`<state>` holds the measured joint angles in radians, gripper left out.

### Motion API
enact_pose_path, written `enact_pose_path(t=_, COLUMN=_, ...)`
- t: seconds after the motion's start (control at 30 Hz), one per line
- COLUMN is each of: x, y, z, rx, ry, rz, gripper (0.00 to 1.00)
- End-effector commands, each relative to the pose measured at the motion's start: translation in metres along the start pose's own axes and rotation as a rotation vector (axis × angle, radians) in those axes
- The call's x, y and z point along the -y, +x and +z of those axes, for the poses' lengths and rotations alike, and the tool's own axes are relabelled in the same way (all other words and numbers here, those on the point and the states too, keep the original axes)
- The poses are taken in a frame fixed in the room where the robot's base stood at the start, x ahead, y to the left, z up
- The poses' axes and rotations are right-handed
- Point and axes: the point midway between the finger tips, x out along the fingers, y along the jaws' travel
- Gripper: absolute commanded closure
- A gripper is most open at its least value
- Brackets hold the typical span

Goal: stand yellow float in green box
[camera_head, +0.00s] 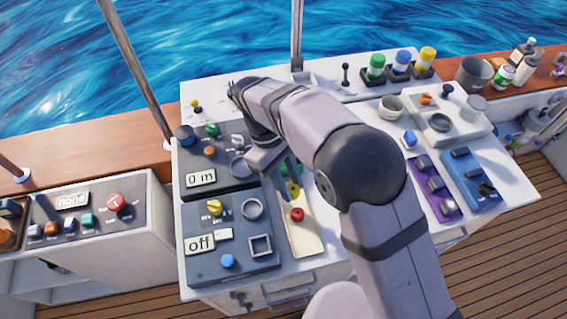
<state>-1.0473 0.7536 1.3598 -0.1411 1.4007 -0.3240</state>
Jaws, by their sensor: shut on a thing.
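The off panel (231,240) is to the left. Green, blue and yellow capped containers (401,63) stand in dark holders at the back right. Purple (434,187) and blue (470,180) switch panels lie right.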

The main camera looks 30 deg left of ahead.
Motion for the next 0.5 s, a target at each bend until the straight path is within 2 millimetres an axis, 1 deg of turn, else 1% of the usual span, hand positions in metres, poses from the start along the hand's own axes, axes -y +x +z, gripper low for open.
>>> enact_pose_path(t=0.03, x=-0.006, y=0.001, z=-0.007, rx=-0.001, ry=0.087, rz=-0.037, gripper=0.97)
enact_pose_path(t=0.27, x=-0.024, y=-0.007, z=-0.034, rx=-0.002, ry=0.532, rz=-0.223, gripper=0.97)
enact_pose_path(t=0.5, x=-0.046, y=-0.02, z=-0.063, rx=-0.004, ry=1.025, rz=-0.428, gripper=0.97)
